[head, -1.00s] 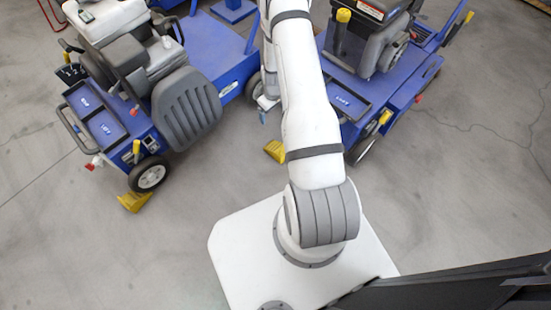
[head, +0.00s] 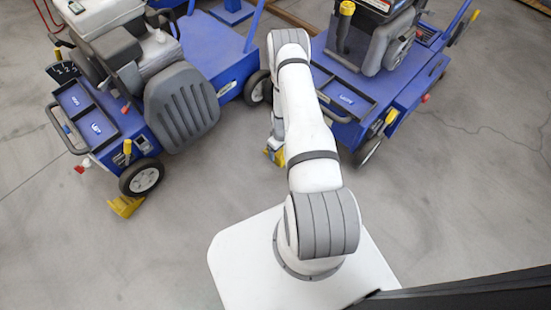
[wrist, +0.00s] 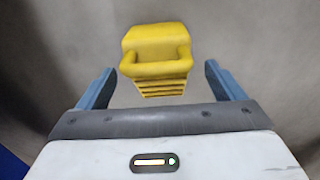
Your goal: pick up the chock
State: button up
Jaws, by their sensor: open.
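A yellow chock (wrist: 158,88) with a bar handle and a ribbed slope lies on the floor in the wrist view. My gripper (wrist: 160,72) is open, its two blue fingers standing apart on the left and right of the chock's handle, with clear gaps on both sides. Nothing is held. In the head view the yellow chock (head: 280,158) shows only partly beside my lowered wrist, left of the right machine's front wheel. My fingers cannot be made out there.
A second yellow chock (head: 126,206) lies by the front wheel of the left blue machine (head: 97,117). The right blue machine (head: 340,87) stands close to the right of my arm. The grey floor (head: 60,255) in front is clear.

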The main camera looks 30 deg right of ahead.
jog(key=shift+f, duration=0.5)
jog(key=shift+r, duration=0.1)
jog(key=shift+c, duration=0.6)
jog(key=c, duration=1.8)
